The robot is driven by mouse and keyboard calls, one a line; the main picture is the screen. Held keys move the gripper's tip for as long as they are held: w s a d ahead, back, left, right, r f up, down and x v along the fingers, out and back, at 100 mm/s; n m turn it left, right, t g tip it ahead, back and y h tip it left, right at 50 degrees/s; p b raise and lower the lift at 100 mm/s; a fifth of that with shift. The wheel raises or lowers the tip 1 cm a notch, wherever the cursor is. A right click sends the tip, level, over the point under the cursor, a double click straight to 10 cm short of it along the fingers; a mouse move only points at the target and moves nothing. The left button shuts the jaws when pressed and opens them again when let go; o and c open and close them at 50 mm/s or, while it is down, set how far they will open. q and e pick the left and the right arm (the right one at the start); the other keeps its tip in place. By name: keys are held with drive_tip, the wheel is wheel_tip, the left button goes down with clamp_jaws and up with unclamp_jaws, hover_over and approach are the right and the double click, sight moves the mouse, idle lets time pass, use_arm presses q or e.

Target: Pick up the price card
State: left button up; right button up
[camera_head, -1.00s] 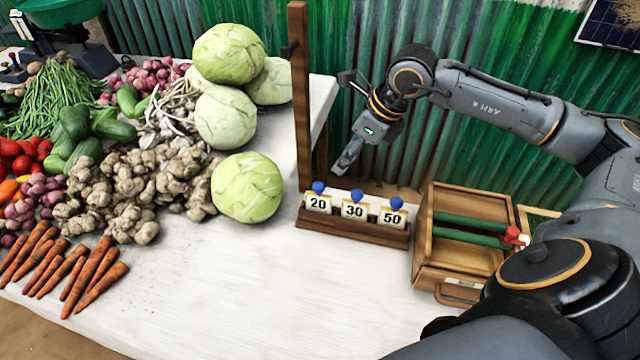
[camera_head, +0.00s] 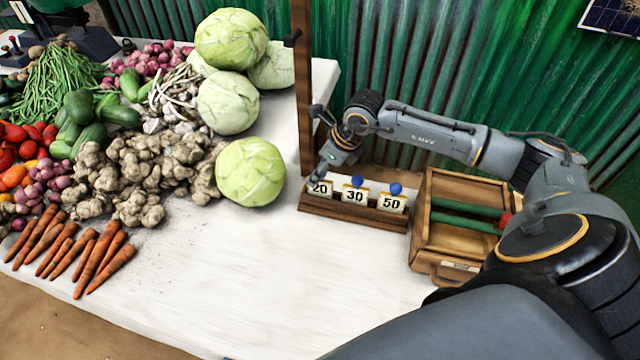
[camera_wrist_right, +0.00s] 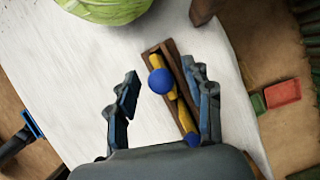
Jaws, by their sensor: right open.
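Three price cards stand in a row in a brown wooden holder (camera_head: 340,209): the 20 card (camera_head: 320,188), the 30 card (camera_head: 355,195) and the 50 card (camera_head: 391,203). The 30 and 50 cards show blue knobs on top; the 20 card's knob is hidden by my right gripper (camera_head: 322,176). That gripper is open, directly at the 20 card. In the right wrist view, a blue knob (camera_wrist_right: 160,81) lies between the spread fingers, with the holder (camera_wrist_right: 155,55) beneath. Another blue knob (camera_wrist_right: 193,140) is lower down.
A cabbage (camera_head: 250,172) sits left of the holder, and a wooden post (camera_head: 303,90) rises just behind it. A wooden box (camera_head: 440,215) with green and red items stands at right. The white table (camera_head: 270,270) is clear in front.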

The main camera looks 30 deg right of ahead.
drive_tip(key=shift+w+f, duration=0.1)
drive_tip(key=shift+f, duration=0.1)
clamp_jaws()
drive_tip(key=shift+r, duration=0.1)
